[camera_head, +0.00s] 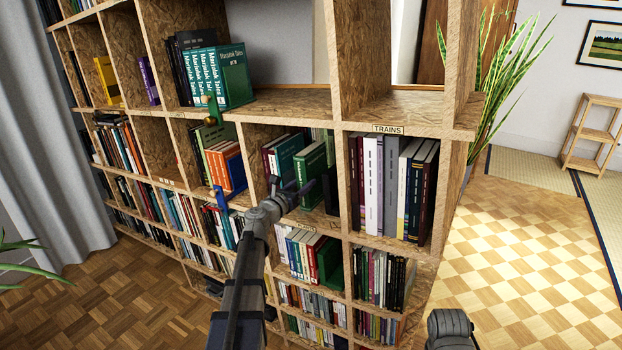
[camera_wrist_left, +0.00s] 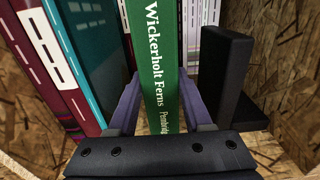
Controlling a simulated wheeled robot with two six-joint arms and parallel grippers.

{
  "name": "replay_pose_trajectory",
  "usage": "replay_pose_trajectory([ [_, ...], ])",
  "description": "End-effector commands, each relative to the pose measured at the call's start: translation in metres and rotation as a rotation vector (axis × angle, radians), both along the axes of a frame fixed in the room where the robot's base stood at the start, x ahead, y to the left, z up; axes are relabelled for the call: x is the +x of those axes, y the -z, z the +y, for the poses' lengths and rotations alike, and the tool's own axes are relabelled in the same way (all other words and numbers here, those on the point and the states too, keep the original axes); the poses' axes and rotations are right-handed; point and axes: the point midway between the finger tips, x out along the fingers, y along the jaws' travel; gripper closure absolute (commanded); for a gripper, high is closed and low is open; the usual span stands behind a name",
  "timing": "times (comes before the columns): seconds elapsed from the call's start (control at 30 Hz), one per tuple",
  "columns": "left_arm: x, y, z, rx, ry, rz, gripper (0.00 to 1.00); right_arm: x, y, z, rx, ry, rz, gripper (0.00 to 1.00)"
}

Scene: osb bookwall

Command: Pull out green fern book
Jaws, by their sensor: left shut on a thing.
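The green fern book (camera_head: 309,167) stands upright in the middle cubby of the bookwall, left of the TRAINS cubby. In the left wrist view its spine (camera_wrist_left: 164,45) reads "Wickerholt Ferns". My left gripper (camera_wrist_left: 158,98) is shut on this book, with one purple-grey finger on each side of the spine. In the head view the left gripper (camera_head: 306,189) reaches into the cubby from below. The book's lower end is hidden behind the gripper. Of my right arm only a dark part shows at the bottom edge; its gripper is out of view.
A teal book (camera_wrist_left: 100,45) and dark red books (camera_wrist_left: 50,70) stand left of the fern book. A black bookend (camera_wrist_left: 226,80) stands close on its right. The OSB bookwall (camera_head: 400,112) has dividers on both sides of the cubby. Open floor (camera_head: 520,260) lies to the right.

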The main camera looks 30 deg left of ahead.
Motion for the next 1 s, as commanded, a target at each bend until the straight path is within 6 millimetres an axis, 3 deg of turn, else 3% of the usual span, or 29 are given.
replay_pose_trajectory([
  [1.0,-0.033,0.000,0.002,0.000,0.000,0.000,1.00,0.000,0.000,0.000,0.000,0.000,0.000,0.50],
])
